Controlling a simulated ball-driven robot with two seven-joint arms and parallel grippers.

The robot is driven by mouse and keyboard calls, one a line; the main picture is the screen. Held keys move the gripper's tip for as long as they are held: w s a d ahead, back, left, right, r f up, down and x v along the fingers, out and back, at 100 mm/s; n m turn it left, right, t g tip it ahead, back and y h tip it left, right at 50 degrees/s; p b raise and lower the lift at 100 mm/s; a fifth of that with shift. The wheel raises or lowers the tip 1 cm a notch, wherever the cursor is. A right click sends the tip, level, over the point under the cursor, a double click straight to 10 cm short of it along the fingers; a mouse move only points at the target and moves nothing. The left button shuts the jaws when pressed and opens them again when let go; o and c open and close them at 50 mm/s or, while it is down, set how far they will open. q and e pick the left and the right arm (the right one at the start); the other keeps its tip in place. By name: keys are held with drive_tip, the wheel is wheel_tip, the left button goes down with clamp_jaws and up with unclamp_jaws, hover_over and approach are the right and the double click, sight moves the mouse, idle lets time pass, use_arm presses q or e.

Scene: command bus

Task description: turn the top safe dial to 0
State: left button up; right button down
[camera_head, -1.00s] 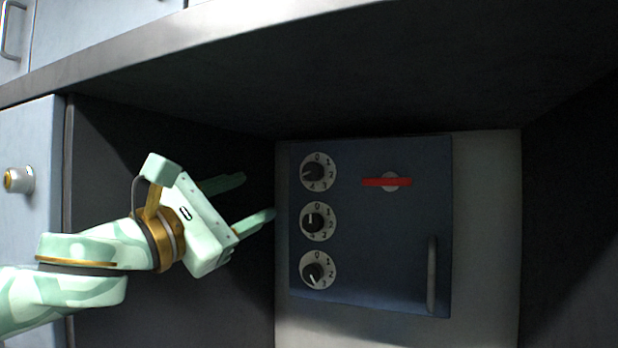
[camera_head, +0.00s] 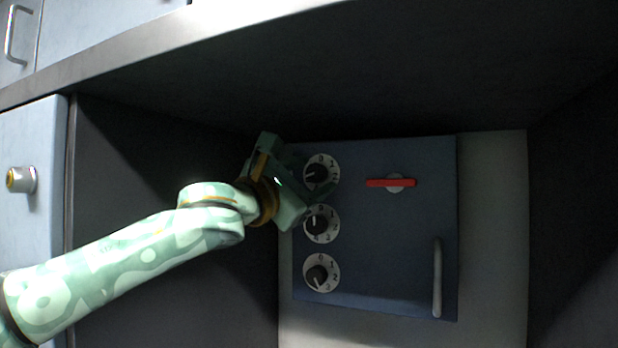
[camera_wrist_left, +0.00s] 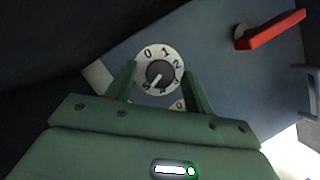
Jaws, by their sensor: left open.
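The top safe dial (camera_head: 320,173) is a black knob on a white numbered disc, on the dark blue safe door (camera_head: 390,250). It also shows in the left wrist view (camera_wrist_left: 159,72), with its white pointer mark away from 0, towards the lower left. My left gripper (camera_head: 318,182) is at the top dial in the head view. In the left wrist view its two fingers (camera_wrist_left: 160,82) are open, one on each side of the dial. I cannot tell whether they touch the knob. My right gripper is not in view.
The middle dial (camera_head: 321,224) and bottom dial (camera_head: 321,273) sit below the top one. A red handle (camera_head: 391,183) is to the right, and a grey bar handle (camera_head: 437,277) is at the lower right. Dark recess walls and an overhang surround the safe.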

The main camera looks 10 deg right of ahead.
use_arm(q)
drive_tip(key=c, duration=1)
drive_tip(key=shift+o, duration=0.2)
drive_tip(key=shift+s+d+n+t+p, duration=0.1)
drive_tip(key=shift+n+t+p, duration=0.3)
drive_tip(key=shift+n+p, duration=0.4)
drive_tip(key=shift+n+t+y+p, duration=0.3)
drive_tip(key=shift+n+t+p, duration=0.1)
drive_tip(key=shift+n, duration=0.6)
drive_tip(key=n+t+p, duration=0.1)
drive_tip(key=n, duration=0.1)
drive_tip(key=n+t+y+p, duration=0.1)
drive_tip(key=n, duration=0.1)
drive_tip(key=shift+d+n+y, duration=0.1)
drive_tip(key=shift+n+y, duration=0.2)
drive_tip(key=shift+f+n+p, duration=0.15)
drive_tip(key=shift+n+p, duration=0.35)
drive_tip(key=shift+n, duration=0.2)
drive_tip(key=shift+t+y, duration=0.3)
drive_tip(key=shift+f, duration=0.1)
